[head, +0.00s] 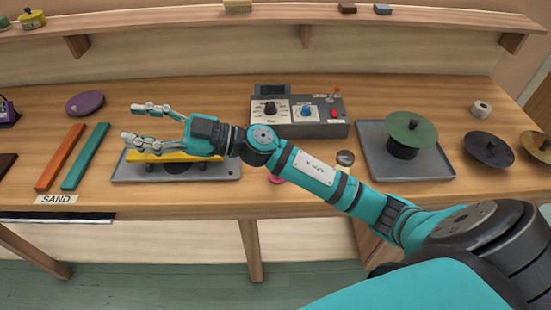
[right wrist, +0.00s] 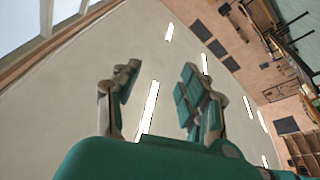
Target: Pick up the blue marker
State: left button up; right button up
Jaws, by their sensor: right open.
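I cannot make out a blue marker in either view. My right gripper (head: 146,122) reaches across the table from the right, its fingers pointing left. It is open and empty, in front of the camera's view of the left grey tray (head: 225,172). A yellow bar (head: 178,156) on dark supports lies on that tray, partly hidden by the gripper. In the right wrist view the two fingers (right wrist: 160,78) stand apart with nothing between them. My left gripper is not in view.
An orange bar (head: 61,157) and a teal bar (head: 85,157) lie left of the tray. A grey control box (head: 300,128) with knobs stands behind my arm. A second tray (head: 433,168) with a green disc (head: 410,128) is at right. A shelf (head: 270,14) runs along the back.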

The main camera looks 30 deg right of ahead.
jog(key=s+d+f+n+g+h, duration=0.2)
jog(key=d+f+n+g+h, duration=0.25)
jog(key=f+g+h, duration=0.4)
jog(key=w+d+r+m+g+h, duration=0.2)
jog(key=d+m+h, duration=0.7)
jog(key=d, duration=1.5)
jog(key=shift+n+h, duration=0.55)
jog(key=shift+h, duration=0.1)
jog(key=f+p, duration=0.1)
jog(key=f, duration=0.2)
jog(key=f+p, duration=0.1)
jog(key=f, duration=0.2)
jog(key=s+f+p, duration=0.1)
jog(key=f, duration=0.2)
jog(key=shift+f, duration=0.15)
jog(key=shift+w+a+f, duration=0.1)
jog(key=shift+f, duration=0.45)
jog(key=shift+f+p, duration=0.3)
jog(key=shift+p, duration=0.3)
notch_tip(320, 180, down, 5)
jog(key=shift+r+p, duration=0.2)
jog(key=shift+p, duration=0.75)
